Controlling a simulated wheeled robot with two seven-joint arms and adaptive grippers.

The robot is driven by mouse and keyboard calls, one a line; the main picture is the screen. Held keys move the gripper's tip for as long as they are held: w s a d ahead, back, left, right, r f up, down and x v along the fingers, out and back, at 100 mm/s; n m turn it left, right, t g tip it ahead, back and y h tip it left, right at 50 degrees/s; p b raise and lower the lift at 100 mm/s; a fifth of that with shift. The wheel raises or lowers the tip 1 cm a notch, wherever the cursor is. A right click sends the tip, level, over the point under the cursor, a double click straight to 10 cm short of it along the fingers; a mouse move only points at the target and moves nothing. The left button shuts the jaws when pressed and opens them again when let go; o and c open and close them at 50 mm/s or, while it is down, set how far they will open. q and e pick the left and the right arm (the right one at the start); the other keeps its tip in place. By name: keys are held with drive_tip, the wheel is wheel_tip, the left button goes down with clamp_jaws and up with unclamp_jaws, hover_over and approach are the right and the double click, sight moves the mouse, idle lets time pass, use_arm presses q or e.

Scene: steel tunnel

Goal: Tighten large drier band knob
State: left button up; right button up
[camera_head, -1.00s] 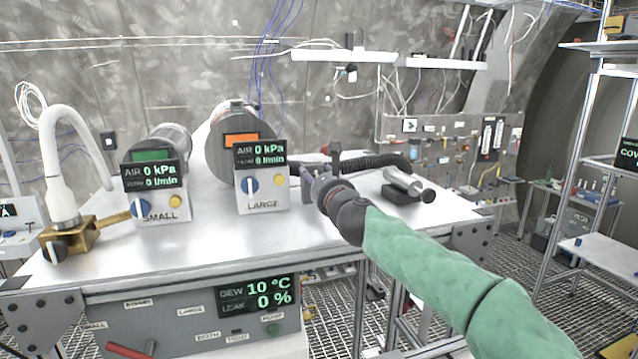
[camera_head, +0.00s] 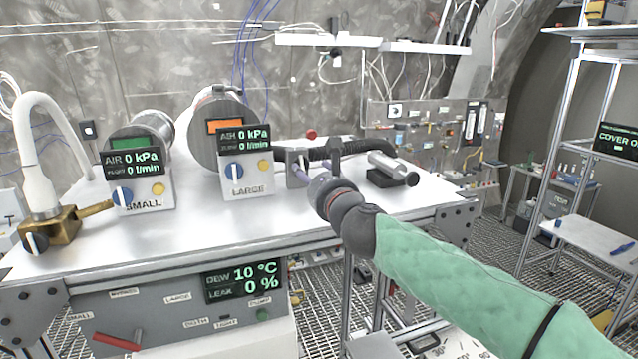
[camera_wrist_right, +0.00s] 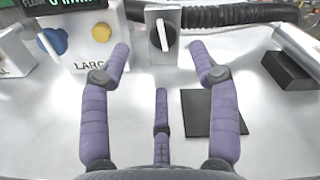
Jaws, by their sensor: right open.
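The large drier (camera_head: 211,141) is a grey cylinder with an orange panel, behind a white control box labelled LARGE (camera_head: 247,181). That box has a blue dial and a yellow button. I cannot make out for sure which part is its band knob. My right gripper (camera_head: 304,174) is open and empty, to the right of the box. In the right wrist view its purple fingers (camera_wrist_right: 160,52) spread before a grey plate with a pale lever (camera_wrist_right: 165,36), apart from it in the picture. My left gripper is not in view.
The small drier's box (camera_head: 140,190) and a white curved pipe on a brass valve (camera_head: 50,226) stand at the left. A black ribbed hose (camera_head: 350,148) runs behind my right gripper. A silver cylinder on a black block (camera_head: 390,170) lies to its right.

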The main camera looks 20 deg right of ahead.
sight(302, 165)
drive_tip(key=shift+s, duration=1.85)
drive_tip(key=shift+w+d+r+n+p, duration=0.1)
drive_tip(key=shift+w+n+p, duration=0.15)
drive_tip(key=shift+n+p, duration=0.4)
drive_tip(key=n+p, duration=0.1)
drive_tip(key=n, duration=0.1)
drive_tip(key=w+n+p, duration=0.1)
drive_tip(key=n, duration=0.1)
drive_tip(key=n+p, duration=0.1)
drive_tip(key=n, duration=0.1)
drive_tip(key=shift+w+d, duration=0.25)
drive_tip(key=n, duration=0.2)
drive_tip(key=n+p, duration=0.1)
drive_tip(key=shift+w+f, duration=0.3)
drive_tip(key=shift+n, duration=0.25)
drive_tip(key=w+p, duration=0.1)
drive_tip(key=w, duration=0.4)
drive_tip(key=w+p, duration=0.1)
drive_tip(key=w, duration=0.4)
drive_tip(key=shift+w+a+f, duration=0.1)
drive_tip(key=shift+w+a, duration=0.1)
drive_tip(key=shift+w, duration=0.2)
drive_tip(key=shift+a, duration=0.1)
drive_tip(key=c, duration=1.2)
